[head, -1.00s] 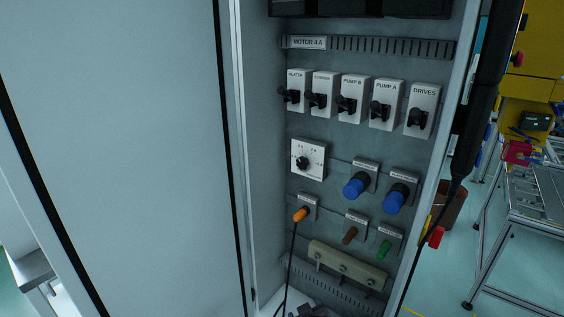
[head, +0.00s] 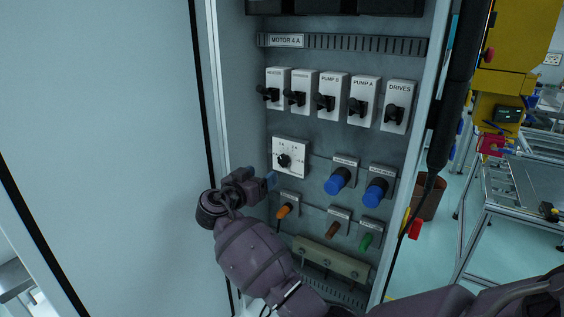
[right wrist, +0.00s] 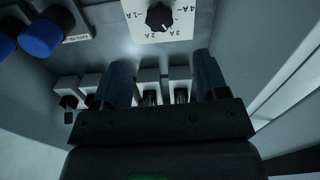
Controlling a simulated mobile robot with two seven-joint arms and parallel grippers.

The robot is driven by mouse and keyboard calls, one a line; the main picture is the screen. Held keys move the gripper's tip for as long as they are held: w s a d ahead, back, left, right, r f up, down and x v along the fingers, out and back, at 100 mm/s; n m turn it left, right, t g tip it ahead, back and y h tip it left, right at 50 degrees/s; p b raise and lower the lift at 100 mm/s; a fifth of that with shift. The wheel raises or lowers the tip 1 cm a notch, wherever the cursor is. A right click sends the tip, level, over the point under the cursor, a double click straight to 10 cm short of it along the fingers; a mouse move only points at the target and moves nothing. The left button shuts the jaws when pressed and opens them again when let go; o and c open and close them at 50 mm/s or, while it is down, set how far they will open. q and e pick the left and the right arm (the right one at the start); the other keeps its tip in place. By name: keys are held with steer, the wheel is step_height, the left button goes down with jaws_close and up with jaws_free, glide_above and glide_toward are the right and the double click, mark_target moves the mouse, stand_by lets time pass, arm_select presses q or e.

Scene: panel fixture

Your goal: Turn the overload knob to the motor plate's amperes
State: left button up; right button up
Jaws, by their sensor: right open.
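The overload knob (head: 284,160) is black, on a square white dial plate (head: 291,149) in the open cabinet. In the right wrist view the knob (right wrist: 160,17) shows at the top, with marks 1A to 4A around it; its exact setting is hard to read. The motor plate (head: 286,41) at the top reads "MOTOR 4 A". My right gripper (head: 270,180) is below and left of the dial in the head view. Its blue fingers are apart and empty in the right wrist view (right wrist: 163,80), clear of the knob. My left gripper is out of view.
A row of labelled breaker switches (head: 332,98) is above the dial. Blue knobs (head: 337,184) stick out to its right. An orange plug (head: 284,211) and brown and green plugs (head: 367,241) sit below. The cabinet door (head: 100,130) stands open at left.

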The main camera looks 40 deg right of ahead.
mark_target(282, 161)
steer(key=x, duration=1)
steer(key=shift+w+d+p, duration=0.15)
steer(key=shift+d+p, duration=0.15)
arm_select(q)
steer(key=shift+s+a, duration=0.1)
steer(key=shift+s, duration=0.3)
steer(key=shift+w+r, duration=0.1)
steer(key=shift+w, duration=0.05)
arm_select(e)
steer(key=shift+c, duration=0.2)
steer(key=c, duration=0.9)
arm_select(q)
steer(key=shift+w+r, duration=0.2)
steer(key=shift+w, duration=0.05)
